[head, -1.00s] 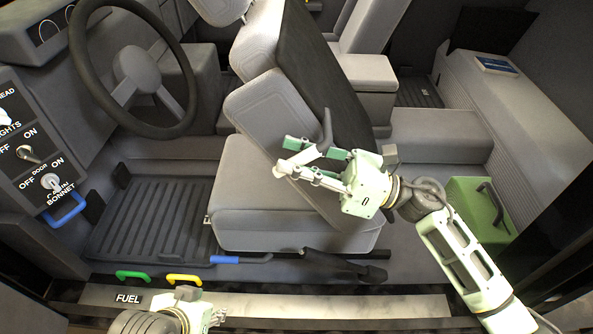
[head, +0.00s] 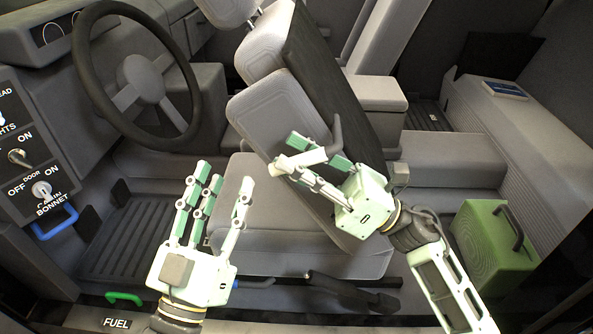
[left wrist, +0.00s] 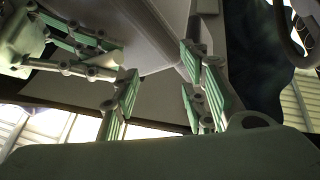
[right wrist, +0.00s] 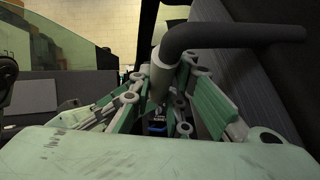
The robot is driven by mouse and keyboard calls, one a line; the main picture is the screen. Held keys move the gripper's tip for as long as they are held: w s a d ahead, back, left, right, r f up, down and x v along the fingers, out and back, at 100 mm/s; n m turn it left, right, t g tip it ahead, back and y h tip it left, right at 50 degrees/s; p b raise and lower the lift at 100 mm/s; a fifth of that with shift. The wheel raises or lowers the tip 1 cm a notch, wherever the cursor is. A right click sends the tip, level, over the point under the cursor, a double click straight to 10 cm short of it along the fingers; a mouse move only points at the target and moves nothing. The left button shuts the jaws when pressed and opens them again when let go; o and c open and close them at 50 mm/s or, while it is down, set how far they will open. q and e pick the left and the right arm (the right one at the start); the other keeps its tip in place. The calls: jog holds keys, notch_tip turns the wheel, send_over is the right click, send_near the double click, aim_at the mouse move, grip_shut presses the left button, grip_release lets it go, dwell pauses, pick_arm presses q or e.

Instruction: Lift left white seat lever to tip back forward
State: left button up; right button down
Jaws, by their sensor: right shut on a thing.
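The seat back (head: 272,118) leans forward over the seat cushion (head: 262,205), its top toward the steering wheel. My right gripper (head: 300,155) is shut on the white seat lever (head: 312,157) beside the seat back. In the right wrist view the lever's pale shaft (right wrist: 163,72) stands between the fingers, with a dark bent handle (right wrist: 235,36) above them. My left gripper (head: 223,178) is open and empty, fingers pointing up, in front of the cushion. In the left wrist view its fingers (left wrist: 158,95) stand apart below a grey panel.
The steering wheel (head: 137,70) is at the upper left, above a ribbed floor mat (head: 125,235). A switch panel (head: 28,165) is at the left edge. A black lever (head: 350,292) is low beside the seat. A green box (head: 490,238) stands at the right.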

pick_arm(q)
jog(key=shift+s+a+r+t+h, duration=0.1)
jog(key=shift+s+r+t+h, duration=0.05)
jog(key=shift+s+r+t, duration=0.55)
jog(key=shift+s+r+t+h, duration=0.15)
jog(key=shift+s+r+t, duration=0.25)
jog(key=shift+r, duration=0.5)
pick_arm(e)
jog(key=shift+r, duration=0.1)
jog(key=c, duration=1.6)
grip_release()
jog(key=shift+c, duration=0.2)
jog(key=shift+d+f, duration=0.3)
jog(key=shift+d, duration=0.05)
jog(key=v, duration=1.1)
jog(key=shift+s+f, duration=0.1)
